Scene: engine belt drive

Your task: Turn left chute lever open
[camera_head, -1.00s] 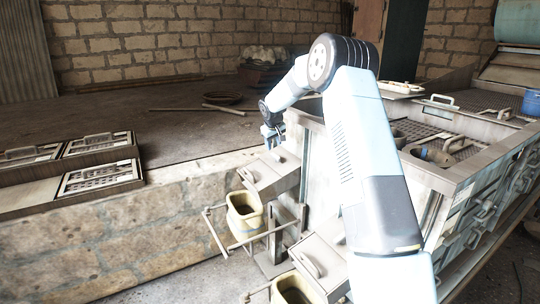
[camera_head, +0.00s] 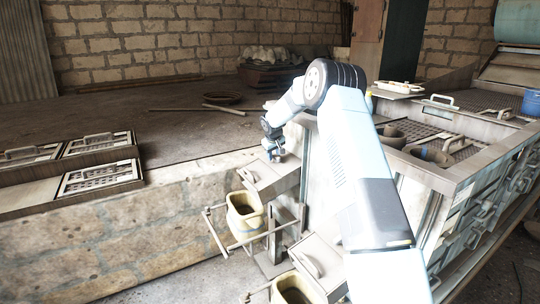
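The left chute (camera_head: 277,181) is a pale grey box on the side of the pale cabinet, with a lid and a small lever handle (camera_head: 249,174). A yellow bucket (camera_head: 246,222) hangs in a frame in front of its mouth. My gripper (camera_head: 276,155) points down just above the chute's upper end, up and right of the lever. I cannot tell whether it touches the chute. The fingers are too small to show whether they are open or shut. A second chute (camera_head: 318,262) with its own handle sits lower right, partly behind my arm.
Another bucket (camera_head: 292,290) is under the second chute. A low stone wall (camera_head: 130,235) runs at left, with handled grates (camera_head: 98,178) on top. A metal-topped bench (camera_head: 465,175) with bowls stands right of my arm. The floor behind holds loose rods.

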